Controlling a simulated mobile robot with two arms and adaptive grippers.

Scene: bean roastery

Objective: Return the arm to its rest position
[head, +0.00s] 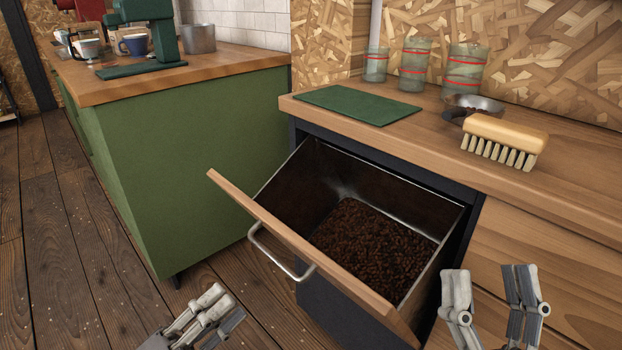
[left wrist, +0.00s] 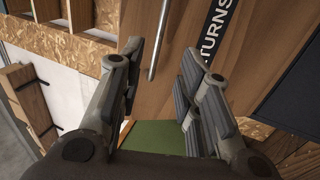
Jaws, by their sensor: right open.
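My left gripper (head: 212,308) is low in the head view, above the floor and left of the tilted-out bin drawer. In the left wrist view its two fingers (left wrist: 160,75) stand apart with nothing between them. My right gripper (head: 492,285) is at the lower right of the head view, in front of the wooden cabinet front. Its fingers are spread and empty. The tilted-out drawer (head: 290,255) has a wooden front edge and a metal handle, and it holds dark roasted beans (head: 365,245).
A brush (head: 505,135), a small metal pan (head: 475,103), several glass jars (head: 415,65) and a green mat (head: 360,105) are on the right counter. A green cabinet (head: 190,165) with a coffee machine (head: 150,30) stands at left. The floor (head: 60,250) at left is clear.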

